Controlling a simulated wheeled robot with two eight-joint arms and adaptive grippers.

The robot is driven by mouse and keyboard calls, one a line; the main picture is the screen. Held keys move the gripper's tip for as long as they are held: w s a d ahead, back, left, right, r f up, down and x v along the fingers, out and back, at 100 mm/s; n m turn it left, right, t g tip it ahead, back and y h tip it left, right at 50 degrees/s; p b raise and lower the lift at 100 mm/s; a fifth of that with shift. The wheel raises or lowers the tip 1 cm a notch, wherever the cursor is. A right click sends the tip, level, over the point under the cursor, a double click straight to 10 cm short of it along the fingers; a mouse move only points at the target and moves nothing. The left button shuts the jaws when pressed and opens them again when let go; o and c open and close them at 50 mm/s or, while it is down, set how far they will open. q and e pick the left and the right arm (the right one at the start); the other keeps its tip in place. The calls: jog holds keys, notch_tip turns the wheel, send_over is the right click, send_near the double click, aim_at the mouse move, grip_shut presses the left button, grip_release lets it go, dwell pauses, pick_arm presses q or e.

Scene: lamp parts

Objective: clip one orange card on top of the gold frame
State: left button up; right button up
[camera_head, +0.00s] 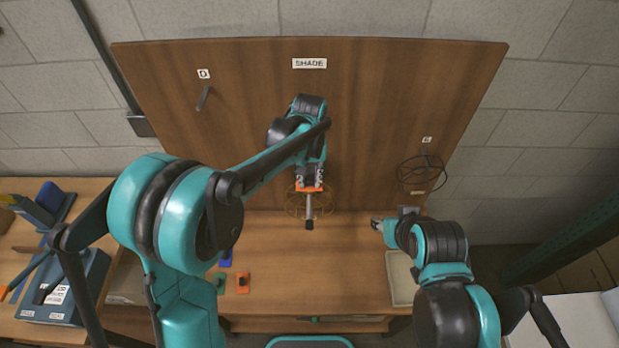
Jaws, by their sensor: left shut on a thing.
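The gold frame (292,207) is a thin round wire shape at the back of the table, in front of the brown board. A grey and black stem (309,214) shows at its middle. My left gripper (309,185) is over the top of the frame, pointing down, shut on an orange card (316,189). The card is at the frame's top; I cannot tell whether it touches. Another orange card (243,283) lies on the table at the front left. My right gripper (377,224) is right of the frame, small and partly hidden; its opening is unclear.
A black wire frame (421,172) hangs on the board (390,100) at right. A blue piece (226,259) and a green piece (218,282) lie near the loose card. A pale tray (401,280) is at right. The table's middle front is clear.

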pick_arm(q)
jog(key=shift+f+b, duration=0.3)
dwell(0.6)
grip_shut()
jog(key=o, duration=1)
grip_release()
notch_tip(320, 180, up, 12)
jog(key=s+a+f+t+b, duration=0.2)
jog(key=s+a+f+b, duration=0.4)
jog(key=f+b, duration=0.2)
jog(key=s+a+f+t+b, duration=0.2)
jog(key=s+a+f+b, duration=0.4)
jog(key=f+b, duration=0.3)
jog(key=s+a+f+t+b, duration=0.3)
jog(key=s+a+f+b, duration=0.3)
jog(key=f, duration=0.6)
jog(key=shift+s+f+b, duration=0.1)
jog(key=shift+s+b, duration=0.2)
jog(key=shift+b, duration=0.9)
